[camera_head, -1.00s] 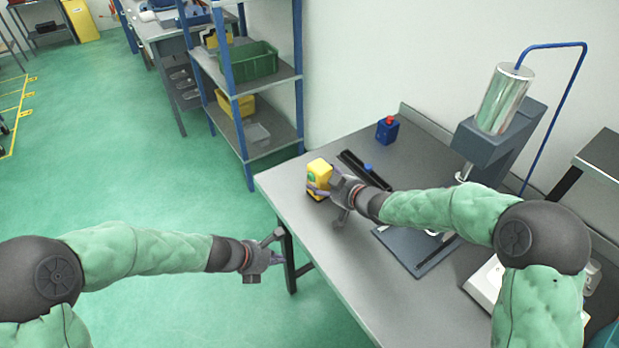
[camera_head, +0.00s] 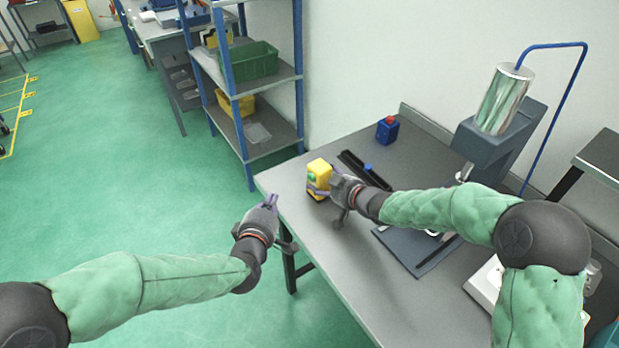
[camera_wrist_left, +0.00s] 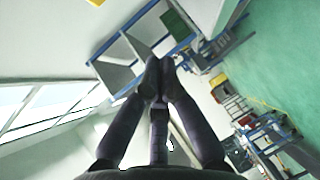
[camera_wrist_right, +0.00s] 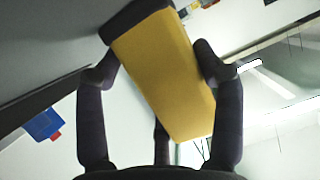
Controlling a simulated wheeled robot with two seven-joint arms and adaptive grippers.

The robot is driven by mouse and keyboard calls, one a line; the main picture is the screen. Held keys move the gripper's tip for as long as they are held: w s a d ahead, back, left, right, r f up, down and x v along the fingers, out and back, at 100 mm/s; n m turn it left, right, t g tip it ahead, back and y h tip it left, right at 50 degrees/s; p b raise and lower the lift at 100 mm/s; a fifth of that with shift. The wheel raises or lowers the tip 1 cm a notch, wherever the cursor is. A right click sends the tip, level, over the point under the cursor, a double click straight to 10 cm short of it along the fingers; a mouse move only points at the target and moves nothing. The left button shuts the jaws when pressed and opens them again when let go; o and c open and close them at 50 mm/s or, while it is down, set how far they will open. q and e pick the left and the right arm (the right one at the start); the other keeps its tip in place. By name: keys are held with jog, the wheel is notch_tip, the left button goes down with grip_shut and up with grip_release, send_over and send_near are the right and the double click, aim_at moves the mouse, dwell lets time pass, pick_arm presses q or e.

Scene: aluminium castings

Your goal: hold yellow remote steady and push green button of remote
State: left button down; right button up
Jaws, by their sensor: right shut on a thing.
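The yellow remote (camera_head: 319,168) is upright near the table's far left corner, its green button (camera_head: 312,177) facing left. I cannot tell whether it touches the table. My right gripper (camera_head: 321,190) is shut on the remote. In the right wrist view the yellow body (camera_wrist_right: 168,75) lies between the two fingers and its dark end is at the top; the button is hidden there. My left gripper (camera_head: 271,201) is shut and empty, off the table's left edge, to the left of and lower in the picture than the remote. Its fingertips (camera_wrist_left: 160,66) are together in the left wrist view.
The grey table (camera_head: 350,270) carries a blue box with a red button (camera_head: 387,130), a black rail (camera_head: 362,172) and a press (camera_head: 490,140). A blue-post shelf (camera_head: 226,75) with bins stands behind the left gripper.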

aim_at(311, 177)
dwell(0.3)
pick_arm(q)
jog(key=shift+w+d, duration=1.45)
jog(key=shift+d, duration=0.25)
jog(key=shift+w+d, duration=1.4)
jog(key=shift+d, duration=0.3)
jog(key=shift+d, duration=0.1)
jog(key=shift+w+d, duration=0.2)
jog(key=shift+w, duration=0.05)
jog(key=shift+w+d, duration=0.3)
jog(key=shift+s, duration=0.1)
jog(key=shift+s+a, duration=0.5)
jog(key=shift+a, duration=0.15)
